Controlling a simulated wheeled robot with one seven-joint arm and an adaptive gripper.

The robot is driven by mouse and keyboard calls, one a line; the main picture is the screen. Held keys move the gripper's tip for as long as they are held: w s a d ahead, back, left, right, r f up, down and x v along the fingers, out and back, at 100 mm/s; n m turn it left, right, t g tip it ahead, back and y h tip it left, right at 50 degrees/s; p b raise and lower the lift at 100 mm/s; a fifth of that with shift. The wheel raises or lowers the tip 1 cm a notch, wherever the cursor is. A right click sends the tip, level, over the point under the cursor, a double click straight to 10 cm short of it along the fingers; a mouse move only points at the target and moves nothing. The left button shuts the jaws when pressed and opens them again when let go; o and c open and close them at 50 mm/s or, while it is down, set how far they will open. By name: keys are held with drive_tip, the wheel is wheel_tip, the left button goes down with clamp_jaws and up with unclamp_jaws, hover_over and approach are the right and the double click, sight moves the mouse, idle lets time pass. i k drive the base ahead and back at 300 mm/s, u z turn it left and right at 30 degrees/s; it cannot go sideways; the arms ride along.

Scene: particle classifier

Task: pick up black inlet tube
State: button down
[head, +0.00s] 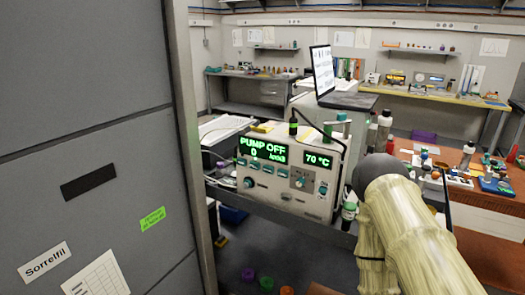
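A beige instrument (275,200) with green displays reading "PUMP OFF" and "70 °C" stands on a dark bench in the middle. A thin black tube (325,132) arches over its top right; I cannot tell whether this is the black inlet tube. A small black fitting with a green base (293,126) stands upright on the instrument's top. My arm, in a pale wrinkled sleeve with a dark rounded end, fills the lower right and hides part of the area right of the instrument. My gripper's fingers do not show.
A large grey cabinet (90,130) fills the left side. A laptop (323,70) stands behind the instrument. A brown-topped table (460,155) with bottles and small parts stands at right. Several coloured caps (265,283) lie low in the foreground. Benches line the back wall.

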sight(293, 129)
drive_tip(key=k, duration=0.5)
drive_tip(key=u, duration=0.9)
drive_tip(key=i, duration=0.75)
drive_tip(key=z, duration=0.25)
